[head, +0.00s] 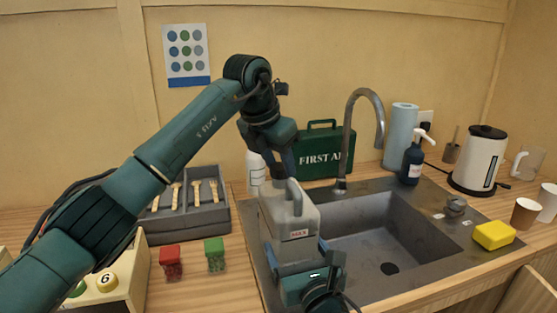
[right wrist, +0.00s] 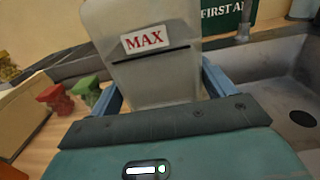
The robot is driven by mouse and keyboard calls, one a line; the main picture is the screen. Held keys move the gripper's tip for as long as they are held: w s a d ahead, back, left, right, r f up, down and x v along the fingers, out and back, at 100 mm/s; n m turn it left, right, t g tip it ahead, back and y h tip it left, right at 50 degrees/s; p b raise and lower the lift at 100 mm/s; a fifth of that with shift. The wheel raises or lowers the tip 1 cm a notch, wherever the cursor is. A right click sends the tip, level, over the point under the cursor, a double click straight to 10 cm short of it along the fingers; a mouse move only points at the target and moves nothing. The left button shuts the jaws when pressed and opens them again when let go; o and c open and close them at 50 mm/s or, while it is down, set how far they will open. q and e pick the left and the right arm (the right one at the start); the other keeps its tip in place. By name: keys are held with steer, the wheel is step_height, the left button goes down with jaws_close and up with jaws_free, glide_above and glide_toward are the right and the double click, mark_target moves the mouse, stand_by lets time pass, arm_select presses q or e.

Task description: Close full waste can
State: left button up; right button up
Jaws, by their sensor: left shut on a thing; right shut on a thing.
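The waste can (head: 276,214) is a pale grey canister with a white label reading MAX in red. It stands upright at the left edge of the sink, and its front fills the middle of the right wrist view (right wrist: 155,75). My left gripper (head: 289,180) points down at the can's top and is shut there; I cannot tell whether it grips a cap or the handle. My right gripper (head: 303,262) is shut on the can's lower body, with blue fingers on both sides. The can's opening and any separate cap cannot be made out.
The steel sink (head: 350,235) and curved tap (head: 380,115) are right of the can. A green first-aid case (head: 325,152) and white bottle (head: 255,170) stand behind. Red (head: 171,262) and green (head: 215,254) small containers and a grey cutlery tray (head: 205,221) are left.

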mark_target(277, 166)
arm_select(q)
steer(key=shift+f, duration=0.55)
arm_select(e)
steer(key=shift+f, duration=0.1)
steer(key=c, duration=0.5)
arm_select(q)
steer(key=m+g, duration=0.1)
steer(key=m, duration=0.1)
steer(key=m+h, duration=0.1)
steer(key=m, duration=0.2)
steer(key=shift+w+a+g, duration=0.15)
steer(key=shift+g, duration=0.25)
steer(key=m+g, duration=0.1)
steer(key=m, duration=0.4)
steer(key=shift+w+g+h, duration=0.1)
steer(key=shift+g+h, duration=0.2)
steer(key=shift+g, duration=0.1)
steer(key=o, duration=0.9)
steer(key=shift+r, duration=2.25)
